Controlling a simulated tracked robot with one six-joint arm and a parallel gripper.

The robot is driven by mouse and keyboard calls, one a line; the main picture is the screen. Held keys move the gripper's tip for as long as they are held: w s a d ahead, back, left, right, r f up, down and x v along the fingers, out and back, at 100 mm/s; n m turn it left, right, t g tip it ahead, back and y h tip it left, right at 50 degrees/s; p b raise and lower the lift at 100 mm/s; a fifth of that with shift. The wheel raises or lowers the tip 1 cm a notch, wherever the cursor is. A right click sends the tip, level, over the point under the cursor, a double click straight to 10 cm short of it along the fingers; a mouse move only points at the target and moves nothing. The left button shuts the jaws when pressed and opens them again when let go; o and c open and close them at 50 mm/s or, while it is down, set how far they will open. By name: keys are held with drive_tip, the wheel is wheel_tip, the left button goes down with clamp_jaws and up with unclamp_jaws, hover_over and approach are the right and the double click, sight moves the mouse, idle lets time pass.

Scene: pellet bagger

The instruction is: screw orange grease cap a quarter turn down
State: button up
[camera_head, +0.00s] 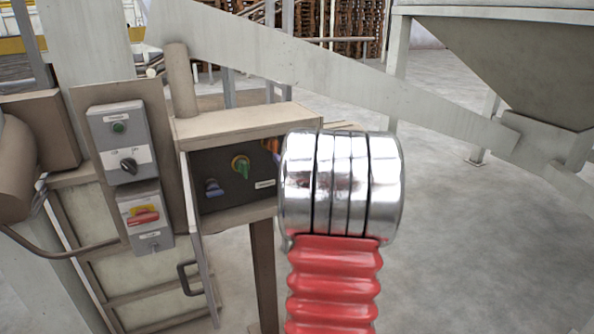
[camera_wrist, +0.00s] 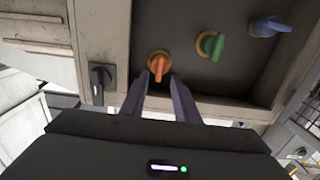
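The orange grease cap (camera_wrist: 159,64) sits on the dark panel in the wrist view, with its handle pointing toward my gripper. My gripper is hidden in the head view.
A green cap (camera_wrist: 210,44) and a blue cap (camera_wrist: 268,27) are on the same recessed panel (camera_head: 220,179), framed by a beige housing (camera_head: 240,122). A black rotary switch (camera_wrist: 101,80) is left of it in the wrist view. Grey switch boxes (camera_head: 118,128) stand left in the head view.

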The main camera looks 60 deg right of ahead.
drive_tip(key=v, duration=0.7)
drive_tip(key=shift+s+a, duration=0.15)
drive_tip(key=shift+s, duration=0.2)
drive_tip(key=shift+f, duration=0.1)
